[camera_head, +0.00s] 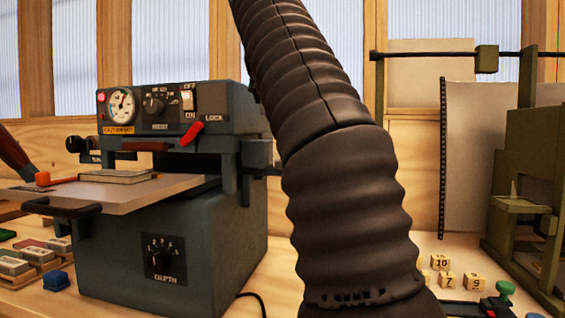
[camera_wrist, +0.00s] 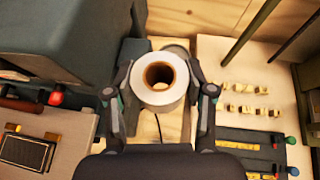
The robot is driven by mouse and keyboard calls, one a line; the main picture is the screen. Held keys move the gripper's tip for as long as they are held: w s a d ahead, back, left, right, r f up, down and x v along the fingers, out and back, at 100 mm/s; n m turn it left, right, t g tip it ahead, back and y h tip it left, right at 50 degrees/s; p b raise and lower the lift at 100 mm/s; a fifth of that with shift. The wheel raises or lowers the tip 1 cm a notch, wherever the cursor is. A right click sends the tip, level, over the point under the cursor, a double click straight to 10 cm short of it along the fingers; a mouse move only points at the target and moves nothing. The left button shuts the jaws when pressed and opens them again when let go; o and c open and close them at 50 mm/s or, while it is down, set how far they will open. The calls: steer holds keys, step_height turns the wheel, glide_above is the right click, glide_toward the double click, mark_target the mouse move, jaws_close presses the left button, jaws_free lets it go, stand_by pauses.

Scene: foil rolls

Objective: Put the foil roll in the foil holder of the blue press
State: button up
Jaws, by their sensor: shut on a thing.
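The foil roll (camera_wrist: 161,98) is pale, with a brown core that I look into, in the wrist view. My gripper (camera_wrist: 160,82) is shut on it, one finger on each side, and holds it over the wooden bench top. The blue press (camera_head: 172,245) stands at the left in the head view, with a dial, switches and a red lever. Its dark body (camera_wrist: 65,35) fills the upper left of the wrist view, close to my left finger. My arm hides the middle of the head view, and the gripper and roll do not show there. I cannot clearly make out the foil holder.
The press's table (camera_head: 115,190) juts out left and bears a flat block (camera_head: 118,176). Small numbered cubes (camera_head: 447,281) lie at the right. A green metal frame (camera_head: 530,180) stands at the far right. Small stamp-like blocks (camera_head: 12,265) lie at the lower left.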

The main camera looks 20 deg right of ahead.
steer(key=shift+w+d, duration=0.15)
steer(key=shift+w, duration=0.15)
steer(key=x, duration=0.4)
steer(key=s+d+x, duration=0.1)
steer(key=x, duration=0.3)
steer(key=d+x, duration=0.1)
steer(key=x, duration=0.4)
steer(key=shift+s+d+f, duration=0.15)
steer(key=shift+s+f, duration=0.1)
steer(key=shift+w+d+f, duration=0.1)
steer(key=shift+w+f, duration=0.05)
steer(key=shift+f, duration=0.05)
steer(key=shift+f+b, duration=0.7)
steer(key=shift+f, duration=1.2)
steer(key=shift+f, duration=0.1)
steer(key=o, duration=0.9)
